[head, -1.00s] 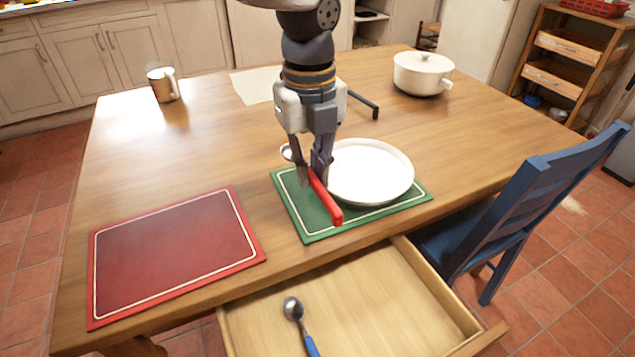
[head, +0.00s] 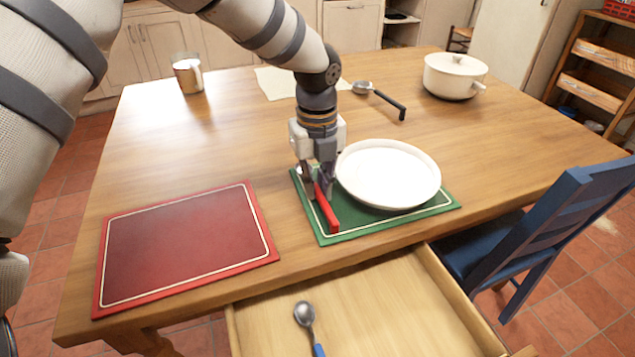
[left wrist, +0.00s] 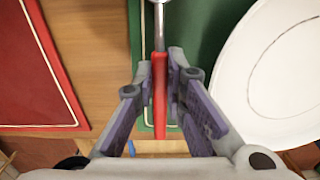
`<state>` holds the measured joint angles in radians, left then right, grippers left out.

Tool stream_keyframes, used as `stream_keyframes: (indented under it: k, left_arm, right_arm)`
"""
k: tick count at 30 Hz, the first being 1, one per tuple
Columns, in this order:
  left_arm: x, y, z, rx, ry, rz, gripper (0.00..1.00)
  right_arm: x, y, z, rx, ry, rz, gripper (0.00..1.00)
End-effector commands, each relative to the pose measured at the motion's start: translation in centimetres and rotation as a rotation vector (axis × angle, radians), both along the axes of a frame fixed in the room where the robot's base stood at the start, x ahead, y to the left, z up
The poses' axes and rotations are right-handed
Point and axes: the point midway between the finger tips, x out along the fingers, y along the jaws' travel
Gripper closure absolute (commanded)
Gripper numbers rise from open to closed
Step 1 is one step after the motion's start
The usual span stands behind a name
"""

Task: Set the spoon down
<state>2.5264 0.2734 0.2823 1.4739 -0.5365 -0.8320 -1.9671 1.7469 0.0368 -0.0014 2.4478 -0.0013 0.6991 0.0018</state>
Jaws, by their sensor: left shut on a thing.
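A spoon with a red handle (head: 326,209) is held in my left gripper (head: 318,190), over the left part of the green placemat (head: 345,235), beside the white plate (head: 388,172). In the left wrist view, the red handle (left wrist: 159,95) lies between the two fingers (left wrist: 160,75), and its metal shaft (left wrist: 159,28) runs up out of the picture. The fingers are shut on the handle. I cannot tell whether the spoon touches the mat. My right gripper is not in view.
A red placemat (head: 187,245) lies bare at the left. An open drawer (head: 390,305) in front holds a blue-handled spoon (head: 308,320). A mug (head: 188,75), a black-handled utensil (head: 382,98) and a white pot (head: 454,76) stand farther back. A blue chair (head: 530,235) is at the right.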

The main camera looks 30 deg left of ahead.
Motion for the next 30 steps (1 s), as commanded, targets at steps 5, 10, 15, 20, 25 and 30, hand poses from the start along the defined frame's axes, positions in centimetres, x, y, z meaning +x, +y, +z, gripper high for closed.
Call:
stream_keyframes:
  k: [5, 10, 15, 20, 25, 30]
  left_arm:
    - [0.0, 0.0, -0.1, 0.001, 0.001, 0.000, 0.68]
    - [0.0, 0.0, -0.1, 0.001, 0.001, 0.000, 0.68]
    - [0.0, 0.0, 1.1, 0.000, -0.001, 0.000, 0.68]
    - [0.1, 0.0, 5.6, -0.001, -0.007, 0.001, 0.68]
    - [0.0, 0.0, 9.8, 0.000, -0.004, 0.001, 0.68]
    - [0.0, 0.0, 12.0, -0.001, 0.001, 0.001, 0.68]
  right_arm:
    - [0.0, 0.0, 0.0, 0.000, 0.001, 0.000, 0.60]
    - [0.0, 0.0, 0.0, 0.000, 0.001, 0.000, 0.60]
    - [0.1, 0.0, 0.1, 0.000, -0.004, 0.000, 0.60]
    - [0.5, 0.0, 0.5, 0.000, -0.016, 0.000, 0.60]
    - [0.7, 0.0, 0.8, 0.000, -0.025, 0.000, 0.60]
    - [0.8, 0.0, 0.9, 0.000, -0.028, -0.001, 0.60]
